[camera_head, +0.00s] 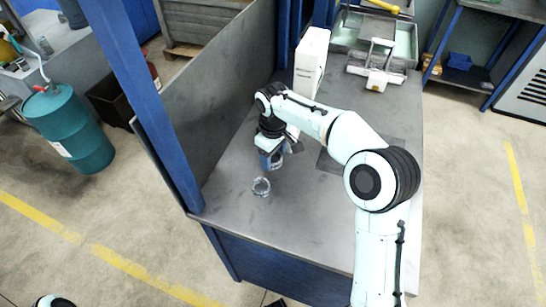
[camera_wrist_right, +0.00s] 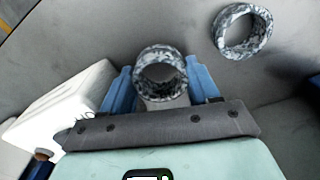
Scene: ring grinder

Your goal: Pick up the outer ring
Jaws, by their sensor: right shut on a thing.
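Two mottled grey metal rings are in the right wrist view. One ring (camera_wrist_right: 160,92) is between the blue fingers of my right gripper (camera_wrist_right: 160,88), which is shut on it. The other ring (camera_wrist_right: 221,40) lies apart on the grey table, to the upper right. In the head view, a ring (camera_head: 261,194) lies on the table just in front of my right gripper (camera_head: 271,160). The held ring is mostly hidden there by the gripper. I cannot tell which ring is the outer one, nor how high the held ring is. My left gripper is out of view.
A white and grey device (camera_head: 378,65) and a metal tray (camera_head: 345,30) are at the back. The table's front is clear.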

